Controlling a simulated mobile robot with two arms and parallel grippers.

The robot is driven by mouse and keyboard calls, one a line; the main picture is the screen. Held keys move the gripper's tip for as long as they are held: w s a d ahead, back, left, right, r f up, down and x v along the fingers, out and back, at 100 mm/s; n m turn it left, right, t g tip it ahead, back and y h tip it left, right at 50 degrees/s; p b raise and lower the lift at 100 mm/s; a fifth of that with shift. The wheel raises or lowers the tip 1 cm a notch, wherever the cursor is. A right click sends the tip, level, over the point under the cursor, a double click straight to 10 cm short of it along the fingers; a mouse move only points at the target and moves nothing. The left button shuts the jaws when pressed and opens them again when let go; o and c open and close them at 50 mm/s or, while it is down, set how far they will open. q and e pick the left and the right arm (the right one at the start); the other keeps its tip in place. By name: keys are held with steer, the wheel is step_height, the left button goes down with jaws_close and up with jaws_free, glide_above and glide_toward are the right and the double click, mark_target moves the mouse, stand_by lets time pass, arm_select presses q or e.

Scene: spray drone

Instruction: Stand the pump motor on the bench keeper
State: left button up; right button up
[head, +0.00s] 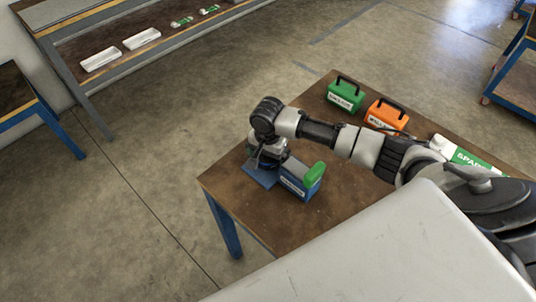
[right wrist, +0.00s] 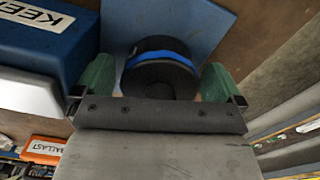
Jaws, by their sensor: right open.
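The bench keeper (head: 299,188) is a blue block with a white label and a flat blue plate (head: 260,175), near the left end of the brown bench. Its labelled block (right wrist: 45,48) and lighter blue plate (right wrist: 190,18) show in the right wrist view. The pump motor (right wrist: 160,76), a dark round body with a blue band, is at the plate, between the green fingertips of my right gripper (right wrist: 158,82). The jaws are open around it. My right gripper (head: 266,160) hides the motor in the head view. My left gripper is out of view.
A green pad (head: 314,174) shows at the keeper's right end. A green case (head: 345,94), an orange case (head: 386,115) and a white and green box (head: 468,155) stand along the bench's far side. A shelf with white trays (head: 141,39) is beyond. The bench's front left is clear.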

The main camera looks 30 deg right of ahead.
steer(key=shift+r, duration=0.1)
step_height(320, 180, up, 12)
steer(key=shift+f, duration=0.1)
steer(key=shift+r, duration=0.2)
stand_by(0.3)
